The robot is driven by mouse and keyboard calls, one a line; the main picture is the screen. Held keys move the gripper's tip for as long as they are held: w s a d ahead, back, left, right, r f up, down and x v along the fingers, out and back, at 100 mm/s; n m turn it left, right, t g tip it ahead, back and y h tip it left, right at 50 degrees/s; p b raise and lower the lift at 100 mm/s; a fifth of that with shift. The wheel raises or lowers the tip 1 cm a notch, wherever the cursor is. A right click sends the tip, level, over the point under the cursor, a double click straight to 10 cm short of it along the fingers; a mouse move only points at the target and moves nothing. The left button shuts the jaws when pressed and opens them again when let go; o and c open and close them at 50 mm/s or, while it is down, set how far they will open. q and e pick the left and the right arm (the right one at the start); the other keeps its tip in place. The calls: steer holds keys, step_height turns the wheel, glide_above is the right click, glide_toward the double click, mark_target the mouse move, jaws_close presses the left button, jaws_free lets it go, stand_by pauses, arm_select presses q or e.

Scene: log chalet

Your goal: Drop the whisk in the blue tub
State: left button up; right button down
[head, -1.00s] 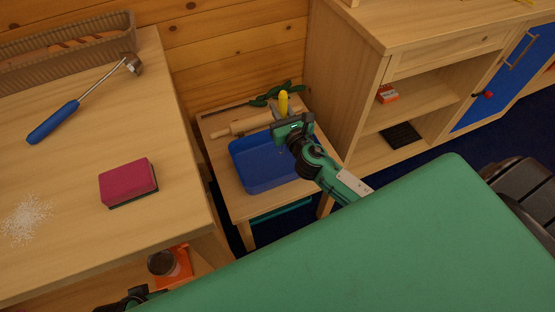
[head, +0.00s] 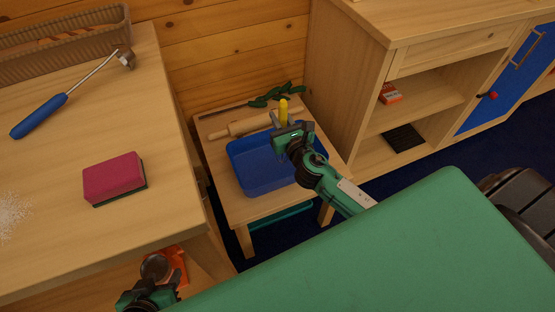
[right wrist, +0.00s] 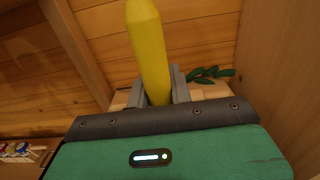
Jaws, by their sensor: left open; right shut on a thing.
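The blue tub (head: 262,182) stands on a small low wooden table. My right gripper (head: 281,124) is over the tub's back right part, shut on a yellow handle (head: 284,112), which I take to be the whisk's. In the right wrist view the yellow handle (right wrist: 149,50) rises upright between the fingers (right wrist: 158,88). The whisk's wire end is hidden below the gripper. My left gripper (head: 140,293) is at the lower left edge, low beside the left table and partly cut off; it is open.
A rolling pin (head: 240,125) and green pods (head: 275,95) lie behind the tub. The left table (head: 60,210) holds a pink sponge (head: 113,176), a blue-handled hammer (head: 42,113) and a basket (head: 70,45). A wooden cabinet (head: 350,90) stands close on the right.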

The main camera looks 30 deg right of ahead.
steer(key=c, duration=1.2)
jaws_free()
steer(key=shift+o, duration=0.2)
arm_select(q)
steer(key=shift+w+d+t+h, duration=0.2)
steer(key=shift+d+t+h, duration=0.1)
steer(key=shift+d, duration=0.25)
arm_select(e)
steer(key=s, duration=1.3)
steer(key=shift+s+a, duration=0.4)
arm_select(q)
steer(key=shift+a+f, duration=0.15)
